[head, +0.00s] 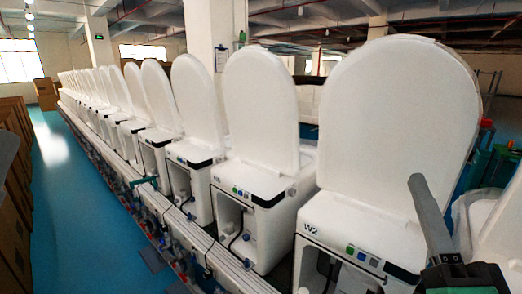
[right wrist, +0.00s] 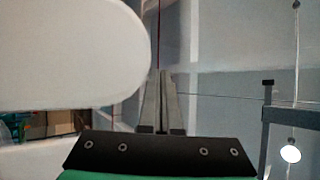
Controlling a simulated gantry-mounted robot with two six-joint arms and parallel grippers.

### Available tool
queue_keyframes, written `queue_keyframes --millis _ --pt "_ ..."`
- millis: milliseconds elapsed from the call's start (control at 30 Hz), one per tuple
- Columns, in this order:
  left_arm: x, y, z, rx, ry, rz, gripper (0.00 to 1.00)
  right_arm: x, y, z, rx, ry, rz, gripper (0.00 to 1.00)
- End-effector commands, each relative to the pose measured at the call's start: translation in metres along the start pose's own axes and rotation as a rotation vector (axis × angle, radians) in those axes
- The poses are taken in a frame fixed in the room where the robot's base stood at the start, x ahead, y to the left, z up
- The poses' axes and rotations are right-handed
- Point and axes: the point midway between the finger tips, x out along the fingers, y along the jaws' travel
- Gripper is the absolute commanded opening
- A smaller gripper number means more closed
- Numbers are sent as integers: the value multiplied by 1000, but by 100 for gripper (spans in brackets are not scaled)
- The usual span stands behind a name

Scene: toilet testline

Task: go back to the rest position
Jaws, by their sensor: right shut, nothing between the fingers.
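My right gripper (head: 418,185) is at the lower right of the head view, in front of the nearest toilet (head: 395,130) marked W2. Its grey fingers point up and are shut with nothing between them. In the right wrist view the right gripper (right wrist: 160,75) shows its two fingers together at the middle. The white rounded edge of a raised lid (right wrist: 65,55) fills the upper left of that view, just left of the fingertips. Whether the fingers touch it I cannot tell. My left gripper is not in view.
A long row of white toilets with raised lids, such as the second one (head: 260,110), runs into the distance along a rail line (head: 205,245). Cardboard boxes (head: 14,150) stand at the left. The blue aisle floor (head: 60,180) between is clear. A white pillar (head: 208,40) stands behind.

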Motion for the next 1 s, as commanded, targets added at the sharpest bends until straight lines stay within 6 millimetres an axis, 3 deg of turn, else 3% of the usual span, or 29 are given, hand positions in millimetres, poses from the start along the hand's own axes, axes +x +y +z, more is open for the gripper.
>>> queue_keyframes --millis 33,100,133,233,400,433,667,1000 --pt "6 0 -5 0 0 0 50 5 -50 -4 -79 4 -88 0" --pt "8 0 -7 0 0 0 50 0 -106 -11 -257 27 -199 0" --pt "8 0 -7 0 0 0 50 -5 -123 -14 -342 41 -234 0" --pt "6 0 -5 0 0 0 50 -19 -143 -18 -633 81 -283 0" --pt "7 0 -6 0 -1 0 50 -21 -143 -13 -1120 115 -274 0" --pt "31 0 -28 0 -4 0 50 -2 -170 -22 -1104 115 -275 0" --pt "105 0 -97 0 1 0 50 54 -247 -50 -1098 113 -272 0" --pt "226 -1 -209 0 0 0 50 146 -376 -96 -1097 112 -271 0"
